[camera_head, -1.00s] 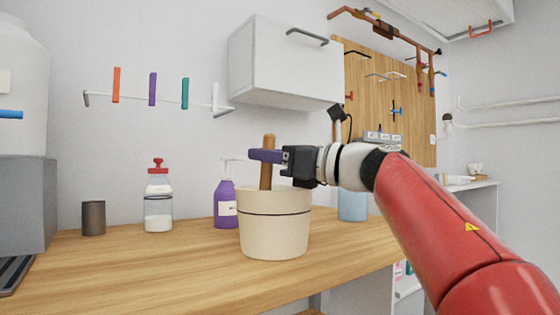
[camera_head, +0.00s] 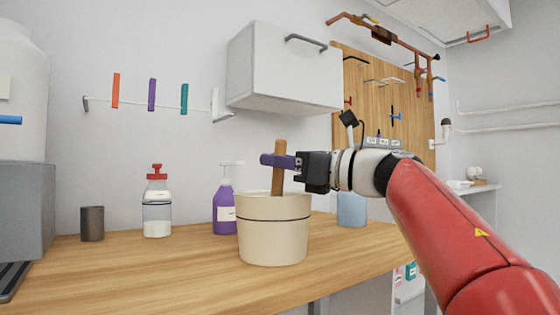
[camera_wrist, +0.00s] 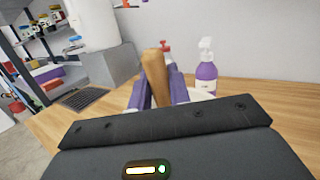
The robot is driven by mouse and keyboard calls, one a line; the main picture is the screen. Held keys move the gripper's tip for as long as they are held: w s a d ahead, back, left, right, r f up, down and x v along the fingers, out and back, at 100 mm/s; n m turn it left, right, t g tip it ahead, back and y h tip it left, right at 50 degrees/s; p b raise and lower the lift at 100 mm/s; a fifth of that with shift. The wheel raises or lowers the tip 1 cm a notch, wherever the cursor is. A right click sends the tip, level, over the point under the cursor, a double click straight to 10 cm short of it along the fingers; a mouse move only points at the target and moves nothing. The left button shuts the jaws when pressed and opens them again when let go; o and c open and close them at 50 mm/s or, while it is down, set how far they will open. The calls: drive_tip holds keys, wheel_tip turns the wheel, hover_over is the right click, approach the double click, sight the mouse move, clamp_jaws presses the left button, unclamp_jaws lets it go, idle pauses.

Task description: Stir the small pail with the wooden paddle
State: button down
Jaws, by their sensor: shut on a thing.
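The small pail (camera_head: 272,236) is cream with a dark band and stands upright on the wooden counter in the head view. The wooden paddle (camera_head: 279,155) stands nearly upright with its lower end inside the pail, hidden by the pail's wall. My gripper (camera_head: 268,160) has purple fingers and is shut on the paddle's handle just above the rim. In the wrist view, the paddle (camera_wrist: 155,76) rises between the purple fingers (camera_wrist: 157,88). Most of the pail is hidden there behind my gripper.
A purple pump bottle (camera_head: 224,208) stands close behind the pail's left side. A red-topped jar (camera_head: 157,210) and a dark cup (camera_head: 92,223) stand farther left. A light blue container (camera_head: 352,209) is behind right. The wooden counter's front (camera_head: 170,275) is clear.

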drive_tip(key=shift+r+p, duration=5.15)
drive_tip(key=shift+r, duration=0.55)
wheel_tip(320, 180, up, 3)
drive_tip(key=p, duration=0.2)
drive_tip(key=shift+p, duration=0.35)
drive_tip(key=shift+d+f, duration=0.1)
drive_tip(key=shift+f, duration=0.05)
